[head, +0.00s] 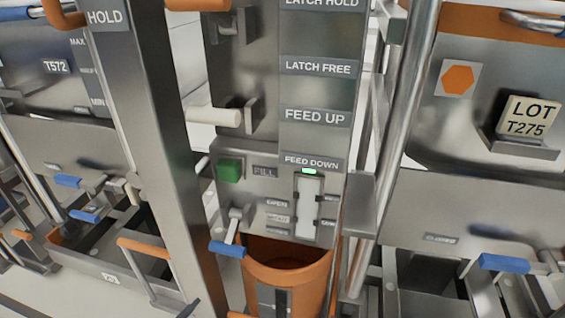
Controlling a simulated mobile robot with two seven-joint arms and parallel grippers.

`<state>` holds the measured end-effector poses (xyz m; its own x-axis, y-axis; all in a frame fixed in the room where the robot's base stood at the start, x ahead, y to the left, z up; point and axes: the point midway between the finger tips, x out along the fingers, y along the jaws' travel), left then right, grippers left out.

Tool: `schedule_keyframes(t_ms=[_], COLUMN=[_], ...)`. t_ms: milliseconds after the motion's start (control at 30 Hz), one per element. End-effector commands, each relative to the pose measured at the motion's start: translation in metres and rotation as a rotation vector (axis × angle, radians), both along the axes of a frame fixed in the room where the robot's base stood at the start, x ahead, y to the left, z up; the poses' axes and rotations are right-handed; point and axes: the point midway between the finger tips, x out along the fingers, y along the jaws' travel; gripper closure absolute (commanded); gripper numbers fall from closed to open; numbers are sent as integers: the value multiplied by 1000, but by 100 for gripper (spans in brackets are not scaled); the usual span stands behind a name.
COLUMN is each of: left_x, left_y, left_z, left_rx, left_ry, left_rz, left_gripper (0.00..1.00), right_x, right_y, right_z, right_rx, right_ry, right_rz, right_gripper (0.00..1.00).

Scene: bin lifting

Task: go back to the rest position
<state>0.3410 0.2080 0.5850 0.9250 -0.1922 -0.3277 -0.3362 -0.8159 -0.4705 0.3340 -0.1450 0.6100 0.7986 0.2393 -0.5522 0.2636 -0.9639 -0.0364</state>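Neither of my grippers shows in the head view, so I cannot see where they are or what they hold. A grey machine panel (262,215) stands in the middle. It carries labels, among them FEED UP and FEED DOWN. A green button (230,170) is at its left, and a small green light (309,171) glows over a white slider plate (308,205). A lever with a blue handle (228,249) hangs at the panel's lower left. An orange bin (318,278) stands below the panel, its lower part cut off by the frame.
A grey post (150,150) marked HOLD rises left of the panel. A pale handle (212,116) sticks out leftward. A LOT T275 tag (527,118) and an orange hexagon sign (458,77) are at the right. Blue-handled levers (505,264) and bars crowd both sides.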

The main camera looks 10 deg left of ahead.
Motion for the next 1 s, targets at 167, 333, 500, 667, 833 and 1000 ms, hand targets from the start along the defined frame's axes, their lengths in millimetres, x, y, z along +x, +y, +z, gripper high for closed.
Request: schedule_keyframes(t_ms=[167,333,500,667,833,1000], left_x=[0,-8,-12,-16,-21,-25], left_y=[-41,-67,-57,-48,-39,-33], left_z=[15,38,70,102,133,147], left_rx=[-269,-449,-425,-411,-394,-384], left_ry=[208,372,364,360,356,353], left_rz=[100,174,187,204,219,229], left_gripper=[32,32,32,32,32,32], right_x=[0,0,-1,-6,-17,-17], right_y=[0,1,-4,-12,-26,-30], right_z=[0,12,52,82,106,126], right_rx=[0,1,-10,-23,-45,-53], right_ry=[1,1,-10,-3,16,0], right_rz=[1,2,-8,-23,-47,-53], right_gripper=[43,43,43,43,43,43])
